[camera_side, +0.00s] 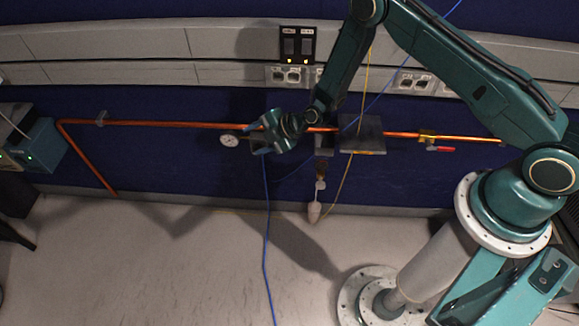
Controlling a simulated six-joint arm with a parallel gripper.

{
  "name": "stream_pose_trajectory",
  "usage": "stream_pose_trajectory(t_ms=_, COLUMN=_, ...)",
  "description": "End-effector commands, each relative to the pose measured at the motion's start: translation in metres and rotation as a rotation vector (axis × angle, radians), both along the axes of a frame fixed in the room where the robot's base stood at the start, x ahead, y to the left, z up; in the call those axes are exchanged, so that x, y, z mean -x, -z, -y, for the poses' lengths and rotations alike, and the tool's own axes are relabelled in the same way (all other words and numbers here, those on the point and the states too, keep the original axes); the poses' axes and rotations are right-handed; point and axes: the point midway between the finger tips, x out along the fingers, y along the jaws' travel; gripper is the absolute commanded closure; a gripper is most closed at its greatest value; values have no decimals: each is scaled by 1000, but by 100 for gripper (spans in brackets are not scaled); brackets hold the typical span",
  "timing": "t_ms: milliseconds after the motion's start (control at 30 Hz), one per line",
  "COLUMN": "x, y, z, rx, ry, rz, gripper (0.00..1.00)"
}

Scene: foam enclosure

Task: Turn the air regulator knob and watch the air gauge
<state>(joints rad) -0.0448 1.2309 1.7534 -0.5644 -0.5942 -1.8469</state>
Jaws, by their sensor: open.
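A small round white air gauge (229,140) sits just below the copper pipe (180,125) on the back wall, left of my gripper. My gripper (266,133) is open at the pipe, right beside the gauge. The regulator knob cannot be made out; my gripper and wrist cover that part of the pipe. I cannot tell whether the fingers touch anything. The gauge is too small to read its needle.
A grey plate (362,134) and a brass valve with a red handle (440,149) are on the pipe to the right. A blue hose (267,230) hangs to the floor below my gripper. A pale bulb-shaped part (314,212) hangs below the pipe. A teal box (40,145) stands far left.

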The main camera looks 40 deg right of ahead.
Motion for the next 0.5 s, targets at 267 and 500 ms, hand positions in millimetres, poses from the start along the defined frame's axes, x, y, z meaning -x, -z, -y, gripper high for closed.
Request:
stream_pose_trajectory(t_ms=267, x=-7, y=16, z=-12, rx=-58, ry=147, rz=-233, gripper=44)
stream_pose_trajectory(t_ms=500, x=-15, y=25, z=-14, rx=-90, ry=349, rz=-411, gripper=44)
